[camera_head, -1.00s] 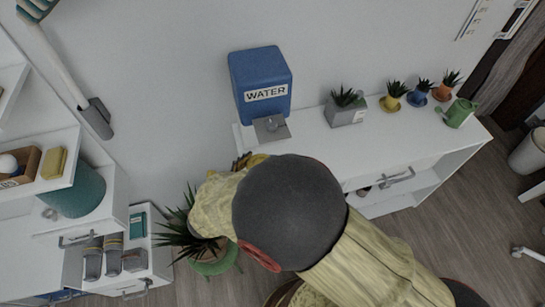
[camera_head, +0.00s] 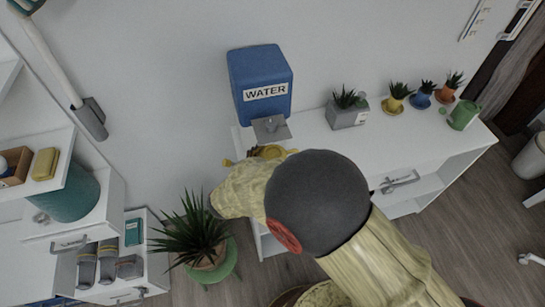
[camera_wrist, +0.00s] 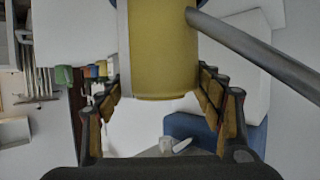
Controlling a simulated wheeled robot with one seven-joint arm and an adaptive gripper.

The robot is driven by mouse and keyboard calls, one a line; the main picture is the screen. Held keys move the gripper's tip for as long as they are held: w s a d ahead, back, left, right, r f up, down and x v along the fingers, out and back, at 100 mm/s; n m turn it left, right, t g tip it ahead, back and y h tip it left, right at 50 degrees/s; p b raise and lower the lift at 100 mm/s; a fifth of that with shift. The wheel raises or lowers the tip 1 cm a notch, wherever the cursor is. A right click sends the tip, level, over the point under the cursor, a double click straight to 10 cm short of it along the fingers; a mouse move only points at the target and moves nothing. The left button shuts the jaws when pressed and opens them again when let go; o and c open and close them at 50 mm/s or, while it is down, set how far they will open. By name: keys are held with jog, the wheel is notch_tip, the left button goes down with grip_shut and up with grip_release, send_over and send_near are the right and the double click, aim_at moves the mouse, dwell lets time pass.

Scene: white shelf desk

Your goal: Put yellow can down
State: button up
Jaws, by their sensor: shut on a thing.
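The yellow can (camera_wrist: 163,50) fills the upper middle of the wrist view, with a grey spout or bar running to its right. My gripper (camera_wrist: 160,82) has its fingers on both sides of the can and is shut on it. In the head view, a small part of the yellow can (camera_head: 270,151) shows beyond my arm, by the left end of the white shelf desk (camera_head: 345,150) and just below the water dispenser's tap. My arm hides most of the can and gripper there. I cannot tell whether the can touches the desk top.
The blue water dispenser (camera_head: 262,85) stands at the desk's left end. A grey planter (camera_head: 347,115), several small potted plants and a green watering can (camera_head: 463,115) stand to the right. A floor plant (camera_head: 195,228) stands at left. Desk top between dispenser and green can's front is mostly clear.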

jog(key=shift+f, duration=0.1)
jog(key=o, duration=1.3)
jog(key=shift+r, duration=0.2)
jog(key=p+v, duration=0.4)
jog(key=v, duration=0.8)
